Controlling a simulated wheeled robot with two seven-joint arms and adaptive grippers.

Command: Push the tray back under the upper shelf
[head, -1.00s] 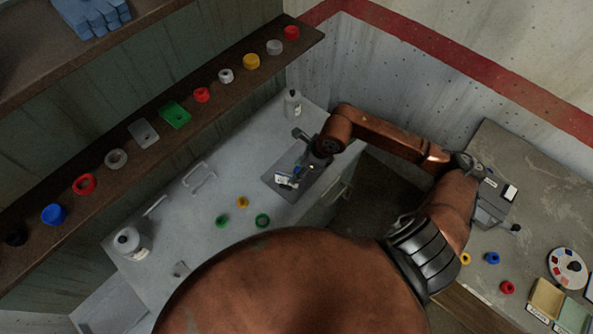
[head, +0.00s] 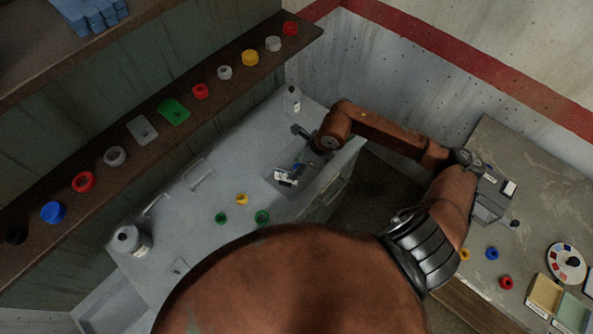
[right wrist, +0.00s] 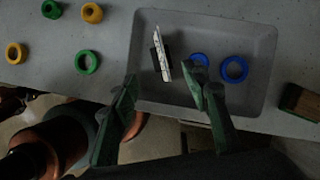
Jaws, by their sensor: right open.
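The grey tray (head: 318,181) lies on the pale counter near its front right edge, below the shelf line in the head view. It fills the upper middle of the right wrist view (right wrist: 225,38). It holds two blue rings (right wrist: 234,69) and a thin white-and-black block (right wrist: 161,54). My right gripper (right wrist: 160,88) is open, its two dark green fingers over the tray's near left part with nothing between them. I cannot tell if they touch the tray. My left gripper is out of view.
A brown shelf (head: 145,131) with several coloured rings runs above the counter's back. Green and yellow rings (head: 242,199) lie left of the tray, and a white bottle (head: 291,101) stands behind it. A brown block (right wrist: 300,101) sits right of the tray in the wrist view.

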